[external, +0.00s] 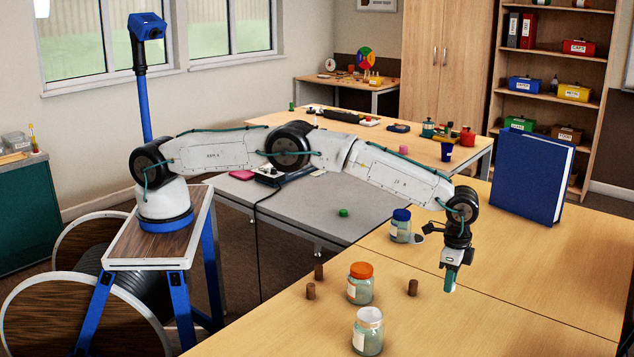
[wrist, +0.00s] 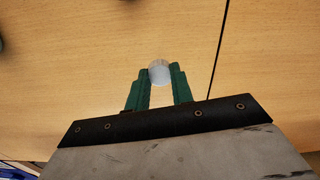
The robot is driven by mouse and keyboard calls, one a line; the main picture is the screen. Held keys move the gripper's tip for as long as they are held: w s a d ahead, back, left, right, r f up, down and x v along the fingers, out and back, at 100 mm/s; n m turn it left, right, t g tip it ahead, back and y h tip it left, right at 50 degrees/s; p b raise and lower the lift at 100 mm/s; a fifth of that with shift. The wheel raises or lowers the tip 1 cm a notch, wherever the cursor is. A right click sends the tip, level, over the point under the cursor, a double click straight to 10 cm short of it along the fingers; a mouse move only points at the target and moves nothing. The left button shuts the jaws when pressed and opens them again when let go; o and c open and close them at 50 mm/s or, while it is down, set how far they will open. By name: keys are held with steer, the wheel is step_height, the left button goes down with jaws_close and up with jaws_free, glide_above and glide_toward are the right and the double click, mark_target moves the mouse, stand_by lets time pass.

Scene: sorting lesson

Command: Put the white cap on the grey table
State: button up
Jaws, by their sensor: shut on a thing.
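The white cap (wrist: 159,72) is between the green fingertips of my gripper (wrist: 160,80) in the wrist view, and the fingers are shut on it. In the external view my gripper (external: 450,278) points down above the wooden table at the right, and a small pale bit of the cap (external: 449,289) shows at its tips. The grey table (external: 300,212) is left of my gripper, beneath my outstretched arm. A green cap (external: 343,212) lies on it.
Jars with an orange lid (external: 360,284), a pale top (external: 368,334) and a blue lid (external: 400,226) stand on the wooden table (external: 500,325). Small brown cylinders (external: 412,288) stand nearby. A big blue book (external: 527,178) stands upright behind. The grey table's middle is mostly clear.

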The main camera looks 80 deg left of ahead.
steer(key=shift+w+f, duration=0.1)
steer(key=shift+f, duration=1.65)
steer(key=shift+f, duration=0.15)
steer(key=o, duration=1)
steer(key=shift+c, duration=0.2)
